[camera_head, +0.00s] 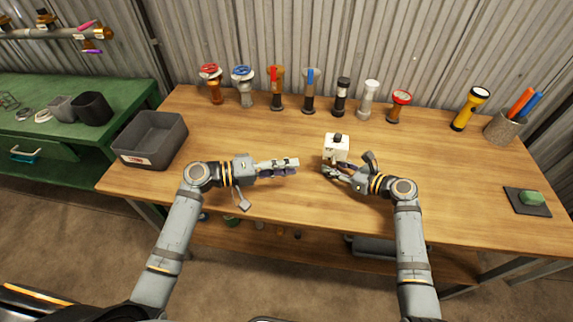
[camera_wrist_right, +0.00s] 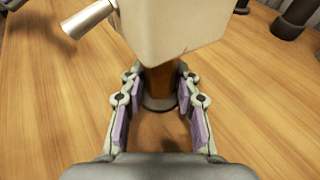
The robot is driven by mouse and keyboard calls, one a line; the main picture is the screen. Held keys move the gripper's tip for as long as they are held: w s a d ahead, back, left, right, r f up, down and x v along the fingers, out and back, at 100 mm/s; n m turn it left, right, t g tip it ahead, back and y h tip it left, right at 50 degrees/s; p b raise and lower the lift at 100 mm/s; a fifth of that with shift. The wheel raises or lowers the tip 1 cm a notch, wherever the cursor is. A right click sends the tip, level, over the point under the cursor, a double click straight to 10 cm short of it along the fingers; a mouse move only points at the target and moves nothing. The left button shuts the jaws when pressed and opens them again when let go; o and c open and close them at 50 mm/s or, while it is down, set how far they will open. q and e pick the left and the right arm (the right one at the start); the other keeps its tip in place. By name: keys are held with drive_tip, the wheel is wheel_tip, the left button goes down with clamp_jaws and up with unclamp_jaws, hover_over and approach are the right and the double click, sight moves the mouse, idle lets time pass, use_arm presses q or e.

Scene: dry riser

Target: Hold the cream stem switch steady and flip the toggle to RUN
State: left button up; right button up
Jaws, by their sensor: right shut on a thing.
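The cream stem switch (camera_head: 337,150) stands upright on the wooden table, a cream box with a dark piece on top. In the right wrist view its cream box (camera_wrist_right: 180,25) fills the top, above a brown stem (camera_wrist_right: 160,82) on a round dark foot. A silver lever (camera_wrist_right: 90,18) sticks out from the box to the upper left. My right gripper (camera_head: 331,171) is shut on the stem below the box; its fingers (camera_wrist_right: 158,88) lie on both sides. My left gripper (camera_head: 296,165) is left of the switch, apart from it, and appears empty. Its finger gap is unclear.
A row of several flashlights and valve-like stems (camera_head: 311,92) stands along the back. A grey bin (camera_head: 150,140) is at the left, a yellow flashlight (camera_head: 469,108) and a pen cup (camera_head: 503,128) at the right. A green block (camera_head: 532,198) lies on a dark pad. The front middle is clear.

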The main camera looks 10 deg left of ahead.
drive_tip(key=o, duration=0.9)
drive_tip(key=shift+d, duration=0.1)
